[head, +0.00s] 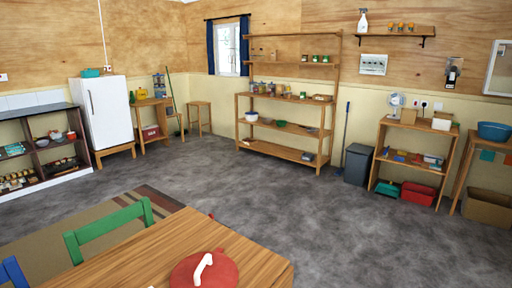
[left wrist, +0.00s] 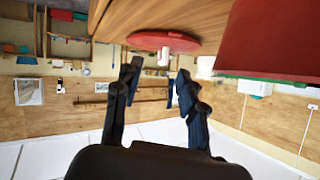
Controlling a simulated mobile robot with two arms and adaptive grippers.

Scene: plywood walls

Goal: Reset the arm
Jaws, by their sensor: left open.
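My left gripper (left wrist: 157,80) shows in the left wrist view, its two dark fingers spread apart with nothing between them. That view is upside down. Past the fingertips is the wooden table (left wrist: 140,12) with a red round thing (left wrist: 180,42) that has a white handle (left wrist: 164,57); the gripper appears apart from it. Neither of my arms shows in the head view. My right gripper is in no view.
In the head view, the wooden table (head: 150,258) fills the front, bearing the red round thing (head: 215,277). A green chair (head: 108,232) stands beside it. Shelves (head: 290,128), a fridge (head: 107,113) and a bin (head: 357,164) line the walls. The grey floor (head: 270,200) between is clear.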

